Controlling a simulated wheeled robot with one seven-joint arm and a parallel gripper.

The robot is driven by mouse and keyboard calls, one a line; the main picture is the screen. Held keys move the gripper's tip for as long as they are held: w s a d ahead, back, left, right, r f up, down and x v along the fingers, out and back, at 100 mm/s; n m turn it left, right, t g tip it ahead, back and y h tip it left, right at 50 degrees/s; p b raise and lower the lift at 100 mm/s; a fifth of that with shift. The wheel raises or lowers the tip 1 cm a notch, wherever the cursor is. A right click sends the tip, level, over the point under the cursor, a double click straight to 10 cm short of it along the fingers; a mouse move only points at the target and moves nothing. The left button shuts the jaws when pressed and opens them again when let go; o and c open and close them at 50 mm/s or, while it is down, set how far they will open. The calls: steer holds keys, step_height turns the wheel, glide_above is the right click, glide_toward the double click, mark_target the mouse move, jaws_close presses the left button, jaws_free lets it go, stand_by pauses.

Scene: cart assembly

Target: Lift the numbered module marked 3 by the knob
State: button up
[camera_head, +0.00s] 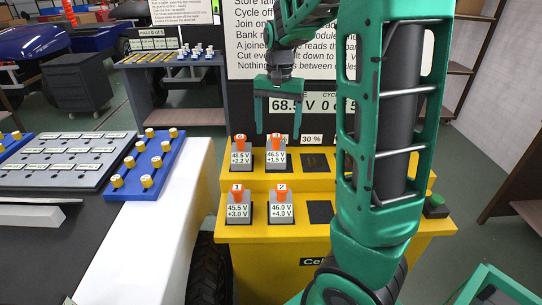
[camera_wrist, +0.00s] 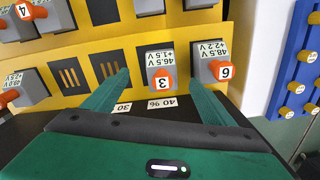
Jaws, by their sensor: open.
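The module marked 3 (camera_head: 276,158) is a grey block with an orange knob, seated in the upper row of a yellow stepped rack. In the wrist view its knob (camera_wrist: 162,80) shows upside down between the two fingers. My gripper (camera_head: 277,134) is open and empty, its green fingers pointing down over the upper row. In the wrist view the fingertips of my gripper (camera_wrist: 161,74) lie on either side of the knob, apart from it. How far they are above or behind the knob is hard to tell.
Module 6 (camera_wrist: 215,70) sits close beside module 3, near one finger. Modules 1 (camera_head: 239,208) and 2 (camera_head: 281,210) stand on the lower step. Empty slots (camera_wrist: 107,65) lie on the other side.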

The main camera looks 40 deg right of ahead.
mark_target(275, 148)
steer(key=shift+w+f, duration=0.15)
steer(key=shift+w, duration=0.15)
step_height(275, 148, down, 6)
steer(key=shift+w+r, duration=0.1)
steer(key=shift+r, duration=0.15)
steer(key=shift+w+d+f, duration=0.1)
steer(key=shift+w+f, duration=0.05)
steer(key=shift+f, duration=1.1)
steer(key=shift+w+d+f, duration=0.1)
steer(key=shift+f, duration=1.15)
steer(key=shift+c, duration=0.7)
steer(key=c, duration=1.5)
steer(key=shift+o, duration=0.2)
steer(key=shift+r, duration=0.1)
